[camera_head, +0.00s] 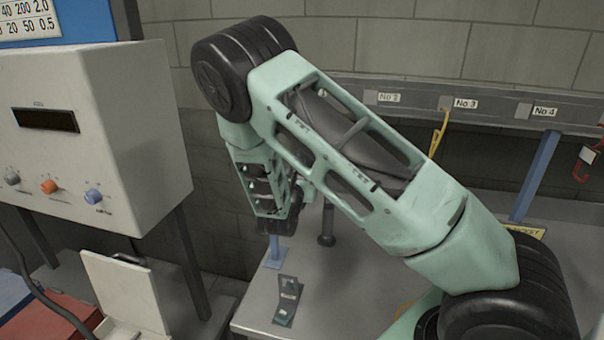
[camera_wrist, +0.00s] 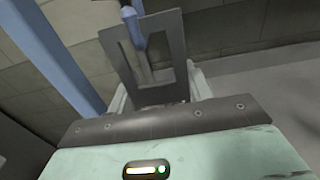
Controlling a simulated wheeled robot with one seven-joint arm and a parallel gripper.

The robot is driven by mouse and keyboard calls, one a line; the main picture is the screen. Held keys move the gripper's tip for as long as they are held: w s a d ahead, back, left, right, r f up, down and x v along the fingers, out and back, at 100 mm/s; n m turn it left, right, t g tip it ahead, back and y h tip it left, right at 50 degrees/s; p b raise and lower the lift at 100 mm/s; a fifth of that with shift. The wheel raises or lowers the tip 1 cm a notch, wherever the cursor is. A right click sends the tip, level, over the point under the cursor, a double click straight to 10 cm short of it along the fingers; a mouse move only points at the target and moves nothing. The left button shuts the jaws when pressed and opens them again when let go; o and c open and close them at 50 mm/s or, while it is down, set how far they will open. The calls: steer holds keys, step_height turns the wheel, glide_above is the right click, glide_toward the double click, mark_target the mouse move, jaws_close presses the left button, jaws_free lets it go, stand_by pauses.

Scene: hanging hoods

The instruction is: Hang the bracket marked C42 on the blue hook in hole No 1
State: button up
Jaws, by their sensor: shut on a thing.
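A grey bracket (camera_wrist: 176,60) with a rectangular window stands up in front of my gripper (camera_wrist: 160,98) in the wrist view. My gripper is shut on its lower part. No marking can be read on it. A blue hook (camera_wrist: 135,22) overlaps the bracket's top edge and window; I cannot tell whether it passes through or only lies in front. In the head view my arm hides hole No 1, and my gripper's fingers and the held bracket cannot be made out.
A second bracket (camera_head: 287,300) with a pale label rests on the table (camera_head: 255,312). The rail (camera_head: 420,90) shows No 2, No 3 and No 4. A yellow hook (camera_head: 438,135) hangs near No 3, a red hook (camera_head: 585,162) at far right.

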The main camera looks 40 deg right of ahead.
steer(key=o, duration=1.4)
steer(key=shift+o, duration=0.2)
steer(key=shift+s+a+f, duration=0.1)
steer(key=shift+a, duration=0.05)
steer(key=b+v, duration=0.6)
steer(key=v, duration=1.1)
